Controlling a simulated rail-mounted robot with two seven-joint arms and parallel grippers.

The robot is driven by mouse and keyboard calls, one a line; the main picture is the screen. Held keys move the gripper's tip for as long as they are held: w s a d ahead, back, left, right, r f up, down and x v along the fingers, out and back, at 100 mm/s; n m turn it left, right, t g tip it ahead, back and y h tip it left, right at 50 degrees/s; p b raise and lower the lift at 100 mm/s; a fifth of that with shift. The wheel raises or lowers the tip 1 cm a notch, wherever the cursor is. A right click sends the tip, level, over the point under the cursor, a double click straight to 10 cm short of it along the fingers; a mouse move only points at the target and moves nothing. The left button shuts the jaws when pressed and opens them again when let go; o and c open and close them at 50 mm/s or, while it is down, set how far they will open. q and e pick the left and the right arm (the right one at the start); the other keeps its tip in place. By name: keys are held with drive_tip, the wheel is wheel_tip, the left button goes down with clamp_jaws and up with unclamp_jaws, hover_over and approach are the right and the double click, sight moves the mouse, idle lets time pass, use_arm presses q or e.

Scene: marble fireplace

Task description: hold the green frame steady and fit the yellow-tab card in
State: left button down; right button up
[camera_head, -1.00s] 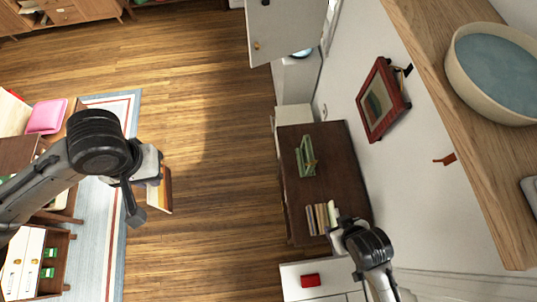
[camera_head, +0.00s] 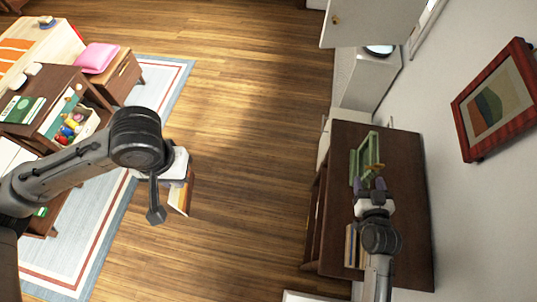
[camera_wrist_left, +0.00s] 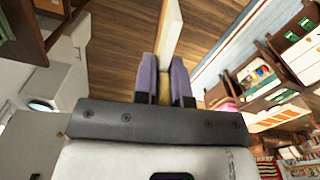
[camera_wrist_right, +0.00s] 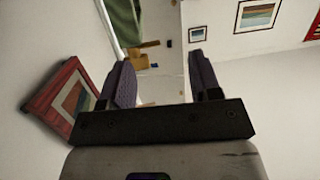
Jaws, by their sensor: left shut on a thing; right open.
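My right gripper (camera_head: 375,188) is open, close to the frame's near end. In the right wrist view its purple fingers (camera_wrist_right: 160,78) are apart with nothing clamped between them. A small tan piece (camera_wrist_right: 145,56) shows beyond them. My left gripper (camera_wrist_left: 164,84) is shut on the yellow tab of a pale, thin card (camera_wrist_left: 170,32). The card (camera_head: 180,199) hangs over the floor, well left of the frame.
Books (camera_head: 351,245) stand on the cabinet, partly hidden by my right arm. A red-framed picture (camera_head: 495,100) is on the wall at right. Open wooden floor (camera_head: 250,150) lies between card and cabinet. Low furniture and a rug (camera_head: 85,235) are at left.

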sight(372, 176)
use_arm(q)
wheel_tip(372, 176, down, 6)
drive_tip(key=b, duration=0.4)
use_arm(e)
drive_tip(key=d+f, duration=0.1)
drive_tip(key=w+f+m+t+h, duration=0.1)
drive_tip(key=w+d+f+t+h, duration=0.1)
drive_tip(key=f, duration=0.1)
drive_tip(key=shift+w+d+f, duration=0.1)
drive_tip(key=shift+d, duration=0.25)
use_arm(q)
drive_tip(key=shift+f+b, duration=0.2)
drive_tip(key=shift+b, duration=0.15)
use_arm(e)
drive_tip(key=shift+w+d+f+m, duration=0.1)
drive_tip(key=shift+w+d+m, duration=0.1)
drive_tip(key=shift+m, duration=0.1)
use_arm(q)
drive_tip(key=shift+f+b, duration=0.3)
use_arm(e)
drive_tip(key=shift+w+d, duration=0.25)
drive_tip(key=shift+w, duration=0.95)
drive_tip(key=shift+w+d, duration=0.2)
drive_tip(key=shift+w, duration=0.95)
clamp_jaws()
unclamp_jaws()
drive_tip(key=shift+s, duration=0.15)
